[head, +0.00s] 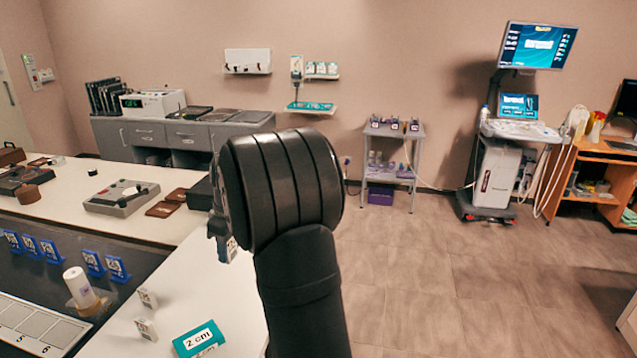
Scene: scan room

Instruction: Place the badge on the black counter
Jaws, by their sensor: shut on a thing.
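My arm fills the middle of the head view and hides most of my gripper (218,228), which shows only at the arm's left edge. My gripper is shut on the badge (229,250), a small whitish card with a blue and dark print, mostly hidden by the arm. The badge hangs just below the jaws, above the white worktop. The black counter (40,278) is the dark surface at the lower left, to the left of my gripper, between white worktops.
Several blue tag stands (93,263), a white cylinder (80,287) and a numbered tray (32,325) occupy the black counter. Small white blocks (147,298) and a teal "2 cm" box (199,339) stand on the near white worktop (215,288). A grey device (122,197) sits behind.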

